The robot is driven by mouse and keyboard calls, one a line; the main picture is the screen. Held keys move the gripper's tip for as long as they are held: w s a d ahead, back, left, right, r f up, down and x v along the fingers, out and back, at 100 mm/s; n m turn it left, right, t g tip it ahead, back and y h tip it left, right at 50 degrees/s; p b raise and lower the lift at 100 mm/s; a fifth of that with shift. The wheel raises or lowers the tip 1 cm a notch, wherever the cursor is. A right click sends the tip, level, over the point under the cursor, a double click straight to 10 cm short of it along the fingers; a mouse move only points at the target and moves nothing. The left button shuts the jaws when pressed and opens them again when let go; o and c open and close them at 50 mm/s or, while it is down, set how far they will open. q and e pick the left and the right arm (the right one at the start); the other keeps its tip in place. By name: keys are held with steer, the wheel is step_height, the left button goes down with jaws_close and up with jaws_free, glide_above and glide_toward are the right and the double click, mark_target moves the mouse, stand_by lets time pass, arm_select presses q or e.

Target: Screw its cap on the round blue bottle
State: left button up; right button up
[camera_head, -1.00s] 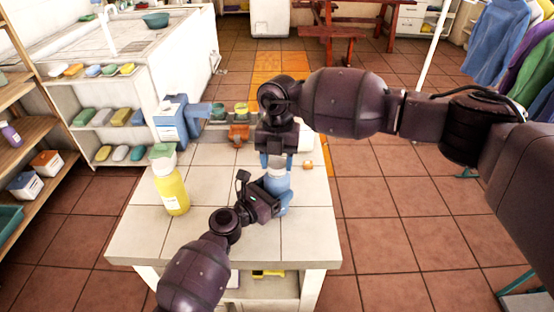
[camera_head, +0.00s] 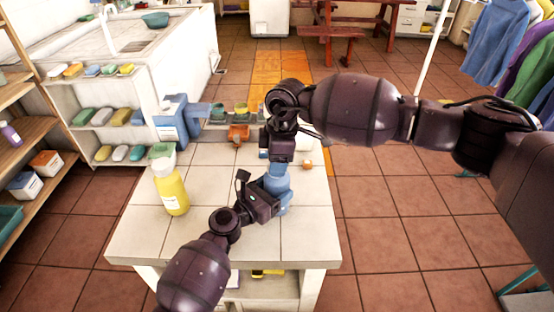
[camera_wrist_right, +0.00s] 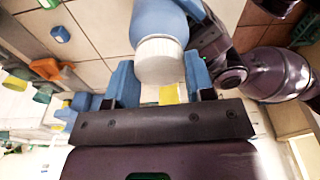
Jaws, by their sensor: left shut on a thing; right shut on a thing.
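The round blue bottle (camera_head: 281,182) stands upright near the right edge of the tiled table (camera_head: 150,240). My left gripper (camera_head: 278,197) is shut on its body from the front left. My right gripper (camera_head: 275,165) points down over its top. In the right wrist view, the bottle (camera_wrist_right: 158,18) ends in a white ribbed cap (camera_wrist_right: 162,58) between the blue fingers of my right gripper (camera_wrist_right: 162,78), which is shut on it. The cap sits on the bottle's mouth. I cannot tell how tight it is. In the head view the cap is hidden.
A blue device (camera_head: 171,122), an orange item (camera_head: 238,134) and green cups stand at the back. A small orange-and-white thing (camera_head: 307,165) lies right of my right gripper. The table's front is clear.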

steer(key=shift+m, duration=1.3)
steer(key=o, duration=0.9)
steer(key=shift+r, duration=0.1)
steer(key=shift+r, duration=2.15)
steer(key=shift+c, duration=0.4)
